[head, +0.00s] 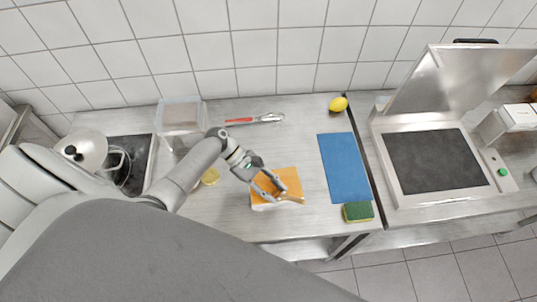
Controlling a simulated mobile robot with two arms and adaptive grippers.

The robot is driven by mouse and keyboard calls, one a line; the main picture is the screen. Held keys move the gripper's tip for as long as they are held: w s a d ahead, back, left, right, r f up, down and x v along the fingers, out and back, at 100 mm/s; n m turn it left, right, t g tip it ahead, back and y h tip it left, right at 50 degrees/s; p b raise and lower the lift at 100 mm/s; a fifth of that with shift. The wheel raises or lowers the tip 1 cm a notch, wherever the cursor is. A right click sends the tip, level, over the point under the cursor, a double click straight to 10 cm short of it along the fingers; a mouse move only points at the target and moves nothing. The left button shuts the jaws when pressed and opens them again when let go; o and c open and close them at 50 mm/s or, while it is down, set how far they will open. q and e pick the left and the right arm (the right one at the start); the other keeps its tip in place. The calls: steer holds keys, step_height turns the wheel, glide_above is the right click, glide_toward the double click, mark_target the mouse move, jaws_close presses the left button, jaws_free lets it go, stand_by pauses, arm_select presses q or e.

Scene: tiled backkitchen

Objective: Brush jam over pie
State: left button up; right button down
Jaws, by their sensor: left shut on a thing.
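My left gripper (277,190) reaches in from the left over a flat orange slab (287,178) on the steel counter. The slab has a pale front edge and may be the pie. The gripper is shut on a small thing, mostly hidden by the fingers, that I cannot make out. A pale strip shows under the fingertips at the slab's front; whether it belongs to the held thing or the slab is unclear. A small round yellow thing (210,177) stands left of the slab, partly behind my arm; it may be the jam. My right gripper is not in view.
A clear container (178,113) and a red-handled metal tool (255,119) lie behind. A lemon (338,104), blue mat (345,168) and green sponge (358,212) are right.

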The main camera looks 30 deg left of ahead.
arm_select(q)
steer(key=shift+w+d, duration=1)
steer(key=shift+d, duration=0.3)
steer(key=shift+w+d, duration=1)
steer(key=shift+d, duration=0.25)
steer(key=shift+w+d, duration=0.9)
steer(key=shift+d, duration=0.1)
steer(key=shift+s, duration=0.1)
steer(key=shift+a+r, duration=0.1)
steer(key=shift+r, duration=2.95)
steer(key=shift+r, duration=1.5)
